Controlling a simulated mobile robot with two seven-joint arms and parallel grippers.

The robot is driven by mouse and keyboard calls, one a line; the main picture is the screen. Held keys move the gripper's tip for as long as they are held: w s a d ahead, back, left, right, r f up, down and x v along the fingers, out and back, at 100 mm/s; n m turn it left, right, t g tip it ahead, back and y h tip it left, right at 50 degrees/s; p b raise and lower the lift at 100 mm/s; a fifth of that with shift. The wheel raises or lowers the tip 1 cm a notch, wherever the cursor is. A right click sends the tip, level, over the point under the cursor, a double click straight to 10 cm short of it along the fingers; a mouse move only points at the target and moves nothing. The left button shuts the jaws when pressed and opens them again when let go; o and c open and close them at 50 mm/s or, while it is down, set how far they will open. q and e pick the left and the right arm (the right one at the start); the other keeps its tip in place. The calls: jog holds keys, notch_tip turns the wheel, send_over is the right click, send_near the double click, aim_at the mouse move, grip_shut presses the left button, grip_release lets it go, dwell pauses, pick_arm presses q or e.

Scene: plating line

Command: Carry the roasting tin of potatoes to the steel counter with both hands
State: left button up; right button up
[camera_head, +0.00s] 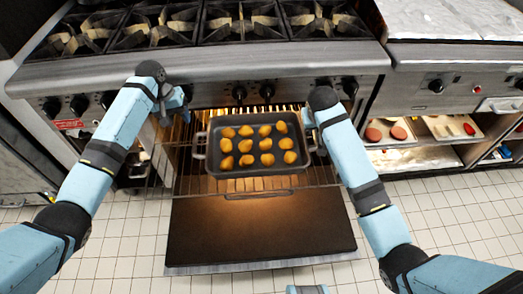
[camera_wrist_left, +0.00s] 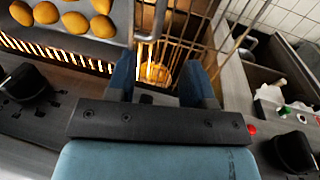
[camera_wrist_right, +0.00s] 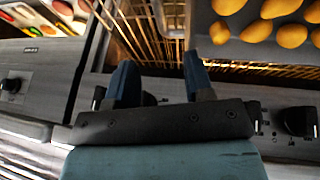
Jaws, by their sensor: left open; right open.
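The dark grey roasting tin (camera_head: 215,165) holds several golden potatoes (camera_head: 265,143) and rests level on the pulled-out oven rack (camera_head: 180,190). It has a handle on each short side. My left gripper (camera_head: 187,115) is open and empty, above and behind the tin's left handle (camera_head: 198,145). In the left wrist view the handle (camera_wrist_left: 150,25) lies beyond the open fingers (camera_wrist_left: 160,75), apart from them. My right gripper (camera_head: 307,117) is open near the right handle, largely hidden by its arm. In the right wrist view that handle (camera_wrist_right: 172,18) lies beyond the fingers (camera_wrist_right: 160,70).
The oven door (camera_head: 260,232) is folded down in front, below the rack. Gas burners (camera_head: 240,22) and a knob panel (camera_head: 240,92) are above the oven. A steel-topped unit (camera_head: 455,20) stands at the right, with trays (camera_head: 390,132) on a shelf beneath. The tiled floor is clear.

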aim_at(194, 143)
pick_arm(q)
jog(key=shift+r, duration=0.1)
pick_arm(e)
jog(key=shift+r, duration=0.1)
pick_arm(q)
jog(key=d+f, duration=0.1)
jog(key=f, duration=0.8)
jog(key=d+f, duration=0.1)
jog(key=f, duration=0.3)
jog(key=shift+d+f, duration=0.3)
jog(key=shift+f, duration=0.05)
pick_arm(e)
jog(key=x, duration=1.4)
pick_arm(q)
grip_shut()
pick_arm(e)
grip_shut()
pick_arm(q)
jog(key=shift+r, duration=0.15)
pick_arm(e)
jog(key=shift+r, duration=0.1)
